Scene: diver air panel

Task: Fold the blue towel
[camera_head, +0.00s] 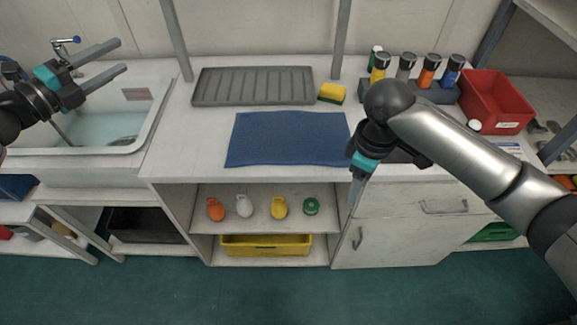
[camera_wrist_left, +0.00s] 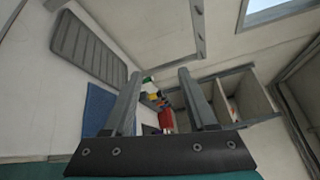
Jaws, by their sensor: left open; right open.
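The blue towel (camera_head: 288,138) lies flat and spread out on the white counter, its front edge close to the counter's front edge. Part of it also shows in the left wrist view (camera_wrist_left: 97,108), left of the fingers. My left gripper (camera_head: 122,55) is open and empty above the sink, well left of the towel. Its two fingers show apart in the left wrist view (camera_wrist_left: 160,90). My right gripper (camera_head: 356,190) points down by the counter's front edge, just right of the towel's front right corner. It holds nothing that I can see; its fingers overlap in this view.
A grey ribbed tray (camera_head: 253,86) and a yellow sponge (camera_head: 332,93) lie behind the towel. Several bottles stand in a dark rack (camera_head: 433,93) beside a red bin (camera_head: 495,102) at the right. A water-filled sink (camera_head: 100,130) is at the left. Shelves below hold small coloured items.

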